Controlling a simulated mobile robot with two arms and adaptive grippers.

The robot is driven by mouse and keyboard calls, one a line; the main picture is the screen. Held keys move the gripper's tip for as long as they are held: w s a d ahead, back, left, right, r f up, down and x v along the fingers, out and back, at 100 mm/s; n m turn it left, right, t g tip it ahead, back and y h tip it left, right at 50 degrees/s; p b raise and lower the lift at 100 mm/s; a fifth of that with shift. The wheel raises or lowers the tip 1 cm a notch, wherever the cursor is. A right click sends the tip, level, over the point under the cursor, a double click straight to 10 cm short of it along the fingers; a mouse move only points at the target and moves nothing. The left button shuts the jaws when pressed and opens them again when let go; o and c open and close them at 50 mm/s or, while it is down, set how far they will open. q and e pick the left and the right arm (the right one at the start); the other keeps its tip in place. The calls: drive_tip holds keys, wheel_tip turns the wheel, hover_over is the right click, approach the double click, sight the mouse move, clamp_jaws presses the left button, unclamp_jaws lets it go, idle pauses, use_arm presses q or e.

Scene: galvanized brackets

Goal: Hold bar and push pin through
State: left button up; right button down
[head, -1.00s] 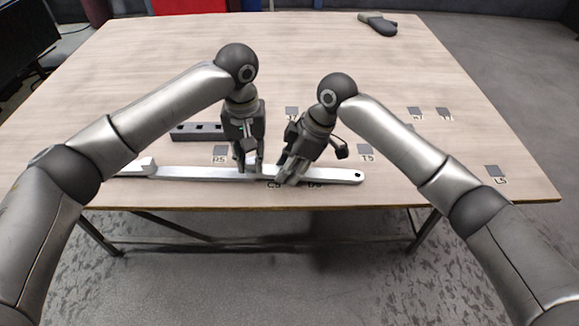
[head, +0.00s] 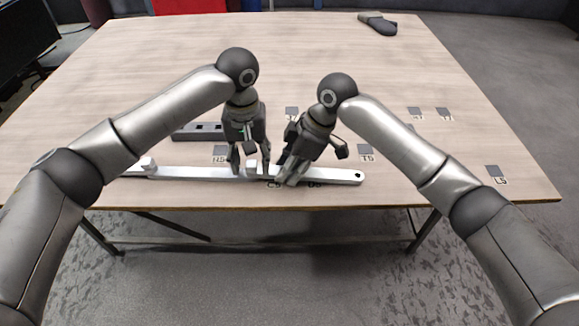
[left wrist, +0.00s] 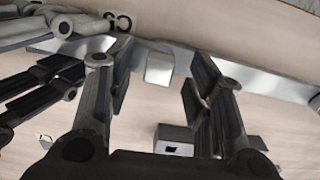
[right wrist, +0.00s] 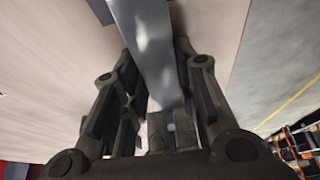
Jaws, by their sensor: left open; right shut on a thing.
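A long silver bar (head: 200,173) lies along the table's front edge, with a round hole near its right end. A small pale block, apparently the pin (head: 252,167), stands at the bar's middle; it also shows in the left wrist view (left wrist: 160,68). How deep it sits is hidden. My left gripper (head: 250,159) is open, its fingers on either side of the pin with gaps. My right gripper (head: 286,177) is shut on the bar just right of the pin; the right wrist view shows the bar (right wrist: 148,45) between its fingers. A second pale block (head: 148,164) sits near the bar's left end.
A dark block with square holes (head: 187,132) lies behind the bar, partly behind my left gripper. Small grey labelled squares (head: 366,149) are spread over the table (head: 450,170). A dark grey object (head: 378,23) lies at the far edge. The table's right side is mostly free.

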use_arm(q)
drive_tip(key=shift+r, duration=3)
use_arm(e)
drive_tip(key=c, duration=1.1)
unclamp_jaws()
drive_tip(key=shift+o, duration=0.2)
